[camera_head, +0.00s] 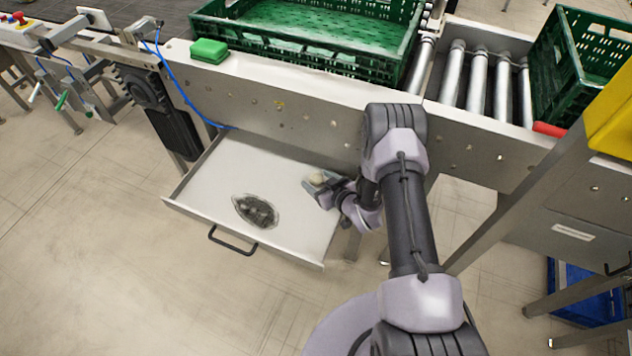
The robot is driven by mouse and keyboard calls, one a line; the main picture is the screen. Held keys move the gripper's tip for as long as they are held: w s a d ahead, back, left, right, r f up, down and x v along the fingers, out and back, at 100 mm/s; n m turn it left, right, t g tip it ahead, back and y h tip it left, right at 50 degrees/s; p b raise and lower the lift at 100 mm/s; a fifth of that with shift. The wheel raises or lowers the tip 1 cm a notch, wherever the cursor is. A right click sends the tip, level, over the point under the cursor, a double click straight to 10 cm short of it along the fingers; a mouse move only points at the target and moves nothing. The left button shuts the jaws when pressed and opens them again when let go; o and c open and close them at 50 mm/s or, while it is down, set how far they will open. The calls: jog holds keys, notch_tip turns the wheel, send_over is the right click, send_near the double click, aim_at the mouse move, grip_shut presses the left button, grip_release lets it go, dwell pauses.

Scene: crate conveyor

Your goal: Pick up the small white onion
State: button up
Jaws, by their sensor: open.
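The small white onion (317,179) shows as a small pale round shape in the right part of the open drawer (215,170), towards the back. My gripper (316,187) is low over the drawer, coming from the right, with its fingers open right at the onion. Part of the onion is hidden by the fingers. I cannot tell whether the fingers touch it.
A dark patch or flat bag (255,211) lies in the drawer, left of my gripper. The conveyor frame (300,95) rises behind the drawer. Green crates (340,52) (578,68) and a green block (209,50) stand on it. Floor is clear in front.

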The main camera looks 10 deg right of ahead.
jog(key=c, duration=1.4)
jog(key=shift+r, duration=0.1)
jog(key=shift+c, duration=0.2)
